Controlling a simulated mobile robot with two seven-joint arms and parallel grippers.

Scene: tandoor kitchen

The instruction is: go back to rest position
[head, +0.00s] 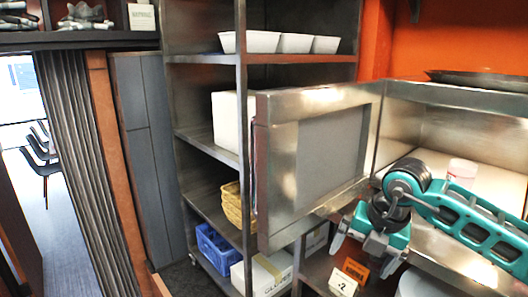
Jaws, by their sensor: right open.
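My right gripper (365,254) hangs at the lower right of the head view, at the end of my teal and black arm, which comes in from the right edge. Its two grey fingers point down and stand apart, with nothing seen between them. It is in front of the steel counter, to the right of an open steel door panel (312,158). My left gripper is not in view.
A metal shelf rack holds white containers (248,42), a yellow basket (232,204) and a blue crate (217,248). A dark pan (480,79) lies on the upper steel surface. A pleated curtain (88,150) borders a doorway with chairs beyond.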

